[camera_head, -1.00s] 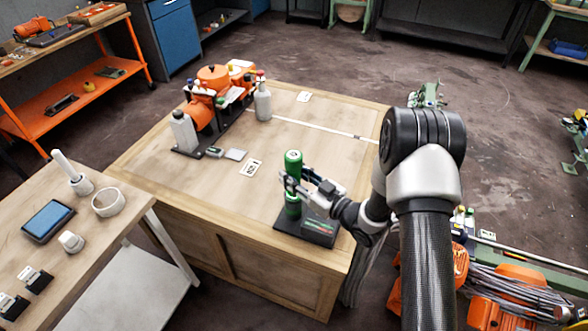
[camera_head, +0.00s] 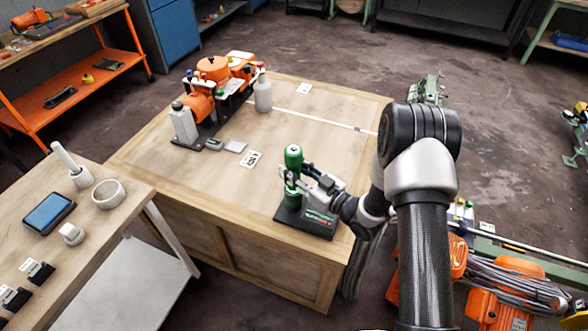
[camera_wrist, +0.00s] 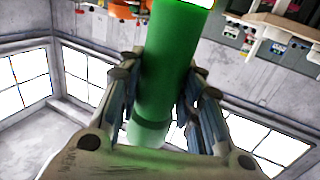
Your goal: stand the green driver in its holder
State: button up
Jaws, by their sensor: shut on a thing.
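The green driver (camera_head: 293,155) stands close to upright at the near right of the wooden bench. My gripper (camera_head: 294,178) is shut on it around its middle. Its lower end is at the left part of the black holder (camera_head: 318,226), which lies flat near the bench's front edge. I cannot tell whether the driver's tip is seated in the holder or just above it. In the wrist view the green driver (camera_wrist: 172,65) is between the two fingers (camera_wrist: 158,100), and the holder is not visible there.
The wooden bench top (camera_head: 220,185) is clear left of the holder. An orange pump (camera_head: 205,95) with bottles stands at the back left. A side table (camera_head: 110,225) with white parts is at the left.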

jog(key=shift+r, duration=0.1)
jog(key=o, duration=1.3)
jog(key=shift+f, duration=0.25)
jog(key=shift+s+d, duration=0.1)
